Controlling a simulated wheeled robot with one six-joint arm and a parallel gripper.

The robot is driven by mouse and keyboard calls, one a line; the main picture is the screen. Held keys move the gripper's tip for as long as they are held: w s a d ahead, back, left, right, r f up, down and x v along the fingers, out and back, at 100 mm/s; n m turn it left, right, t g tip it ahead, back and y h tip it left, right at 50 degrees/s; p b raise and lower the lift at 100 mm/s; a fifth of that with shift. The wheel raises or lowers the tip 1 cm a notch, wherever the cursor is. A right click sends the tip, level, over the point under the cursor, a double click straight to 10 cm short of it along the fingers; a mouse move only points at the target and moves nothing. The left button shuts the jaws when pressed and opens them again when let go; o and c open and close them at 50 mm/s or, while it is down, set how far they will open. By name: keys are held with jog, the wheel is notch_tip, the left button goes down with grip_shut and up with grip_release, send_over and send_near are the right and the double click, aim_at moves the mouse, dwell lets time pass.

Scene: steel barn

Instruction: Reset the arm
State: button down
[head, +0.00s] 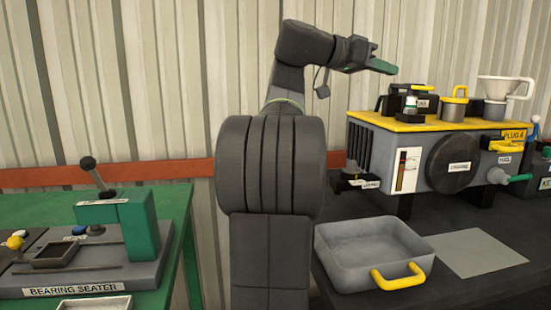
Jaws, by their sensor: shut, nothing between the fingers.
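My arm rises in the middle of the head view, bent over at the top and reaching to the right. My gripper (384,67) is at its end, with green fingertips shut and nothing held. It is in the air in front of the ribbed wall, above and left of the yellow-topped machine (385,122). It looks clear of the items on the machine's top.
A grey tray (330,249) with a yellow handle and a flat grey plate (478,254) lie on the dark bench at right. The bearing seater (138,235) stands on the green table (177,203) at left.

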jog(key=s+x, duration=0.1)
jog(key=x, duration=0.8)
jog(key=shift+w+b, duration=0.35)
jog(key=shift+w, duration=0.15)
jog(key=shift+f, duration=0.15)
jog(key=shift+a, duration=0.15)
